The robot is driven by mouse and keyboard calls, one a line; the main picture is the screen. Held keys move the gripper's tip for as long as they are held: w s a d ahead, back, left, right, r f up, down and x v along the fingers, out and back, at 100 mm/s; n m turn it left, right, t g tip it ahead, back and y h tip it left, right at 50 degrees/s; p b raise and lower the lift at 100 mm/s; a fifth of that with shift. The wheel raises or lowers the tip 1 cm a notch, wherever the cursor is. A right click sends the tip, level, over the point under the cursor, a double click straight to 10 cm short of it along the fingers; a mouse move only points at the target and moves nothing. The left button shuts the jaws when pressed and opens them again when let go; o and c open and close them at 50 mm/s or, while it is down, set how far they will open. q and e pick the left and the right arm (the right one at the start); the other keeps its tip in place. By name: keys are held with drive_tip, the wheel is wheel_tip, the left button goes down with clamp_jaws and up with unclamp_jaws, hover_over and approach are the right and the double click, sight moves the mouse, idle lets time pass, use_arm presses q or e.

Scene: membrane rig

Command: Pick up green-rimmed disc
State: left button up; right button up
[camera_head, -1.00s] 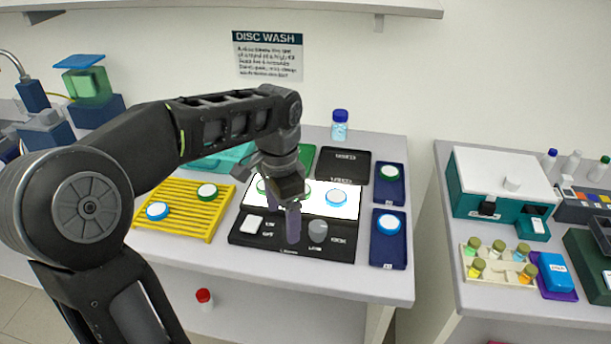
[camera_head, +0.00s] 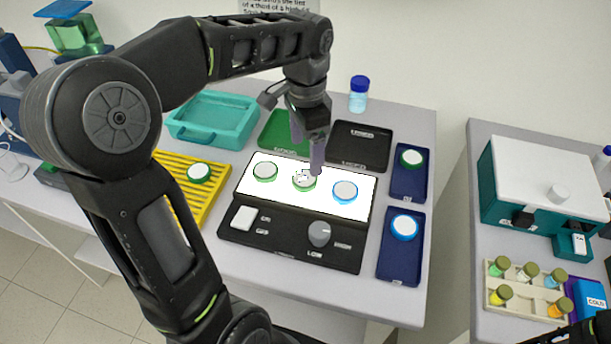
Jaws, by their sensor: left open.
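Two green-rimmed discs lie on the lit white panel: one at the left (camera_head: 265,171) and one in the middle (camera_head: 304,181), which has small dark marks on its face. Another green-rimmed disc (camera_head: 199,173) lies on the yellow rack, and one more (camera_head: 411,158) on the rear blue tray. My left gripper (camera_head: 308,152) is open and empty, pointing down above the back of the panel. Its fingertips are close behind the middle disc; I cannot tell their exact height.
A blue-rimmed disc (camera_head: 345,191) lies on the panel's right part, another (camera_head: 404,227) on the front blue tray (camera_head: 399,266). The control box with a knob (camera_head: 319,233) is in front. A black mat (camera_head: 361,144), green mat (camera_head: 279,132) and teal basin (camera_head: 213,119) lie behind. My arm hides part of the yellow rack (camera_head: 212,206).

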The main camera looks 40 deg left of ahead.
sight(306, 177)
use_arm(q)
drive_tip(key=shift+f, duration=1.35)
drive_tip(key=shift+f+p, duration=0.2)
drive_tip(key=shift+p, duration=0.1)
drive_tip(key=shift+f+p, duration=0.6)
drive_tip(key=shift+f, duration=1.8)
drive_tip(key=shift+c, duration=0.2)
drive_tip(key=c, duration=1.4)
wheel_tip(306, 177, up, 10)
drive_tip(key=b, duration=0.1)
